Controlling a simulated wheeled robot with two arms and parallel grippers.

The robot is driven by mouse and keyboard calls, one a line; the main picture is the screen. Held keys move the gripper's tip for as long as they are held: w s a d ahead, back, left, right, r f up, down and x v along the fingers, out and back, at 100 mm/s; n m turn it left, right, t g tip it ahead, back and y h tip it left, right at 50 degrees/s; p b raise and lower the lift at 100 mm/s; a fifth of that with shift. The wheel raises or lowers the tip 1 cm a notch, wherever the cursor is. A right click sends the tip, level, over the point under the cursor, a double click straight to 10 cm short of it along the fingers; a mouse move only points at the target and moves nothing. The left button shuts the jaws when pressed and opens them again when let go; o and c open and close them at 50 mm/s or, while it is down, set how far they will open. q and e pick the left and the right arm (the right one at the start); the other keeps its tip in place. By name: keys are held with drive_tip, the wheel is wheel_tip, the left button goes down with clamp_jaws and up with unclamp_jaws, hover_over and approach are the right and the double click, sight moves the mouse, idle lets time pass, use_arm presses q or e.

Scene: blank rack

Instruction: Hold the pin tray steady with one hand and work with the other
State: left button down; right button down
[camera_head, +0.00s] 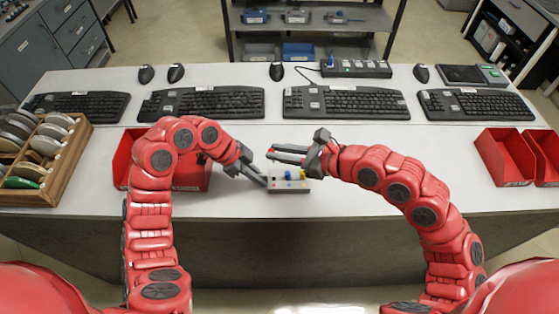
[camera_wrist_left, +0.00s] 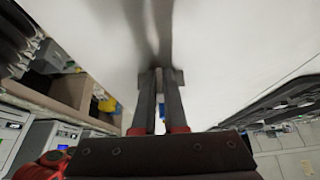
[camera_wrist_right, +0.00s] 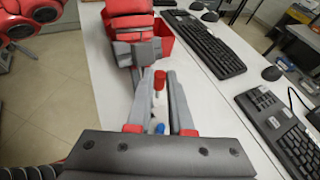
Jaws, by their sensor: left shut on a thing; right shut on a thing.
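The small grey pin tray (camera_head: 288,186) stands near the front edge of the table with a few coloured pins on it, among them a yellow one (camera_head: 293,172). My left gripper (camera_head: 264,182) is shut on the tray's left side; part of the tray shows past the fingertips in the left wrist view (camera_wrist_left: 178,77). My right gripper (camera_head: 271,153) points left above and behind the tray. It is shut on a red pin (camera_wrist_right: 159,79), which stands between its fingertips in the right wrist view. A blue pin (camera_wrist_right: 156,128) shows lower down there.
A red bin (camera_head: 190,178) is behind my left arm. A wooden rack (camera_head: 62,165) stands at the left, and red bins (camera_head: 500,157) at the right. Keyboards (camera_head: 345,101) and mice line the back. The table between the tray and the right bins is clear apart from my right arm.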

use_arm(q)
drive_tip(key=c, duration=0.9)
unclamp_jaws()
drive_tip(key=v, duration=0.7)
drive_tip(key=shift+a+r, duration=0.1)
drive_tip(key=shift+r, duration=0.15)
